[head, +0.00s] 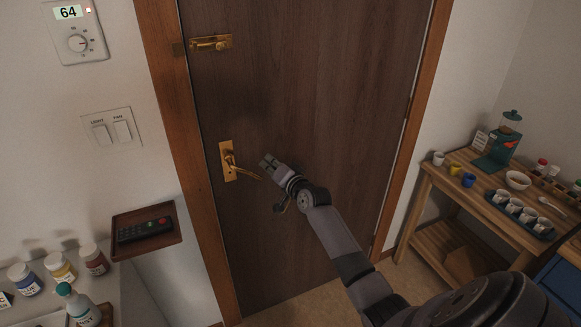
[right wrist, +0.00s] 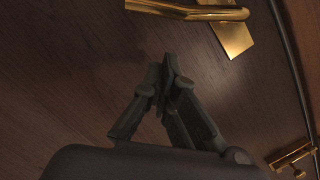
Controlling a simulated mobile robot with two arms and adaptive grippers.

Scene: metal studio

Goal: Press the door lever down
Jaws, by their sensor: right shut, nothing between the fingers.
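The brass door lever (head: 243,172) sits on a brass plate (head: 226,152) near the left edge of the brown wooden door (head: 300,95). The lever slopes a little down to the right. My right gripper (head: 265,162) is shut and empty, just right of the lever and close to the door. In the right wrist view the closed fingers (right wrist: 165,75) point toward the lever (right wrist: 190,11), which lies beyond the fingertips with a visible gap. The lever's plate (right wrist: 232,38) also shows there. My left gripper is not in view.
A brass latch (head: 210,43) is higher on the door. A small shelf with a remote (head: 145,231) juts from the wall at left, above a counter with several jars (head: 60,268). A wooden table (head: 460,190) with cups and bowls stands at right.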

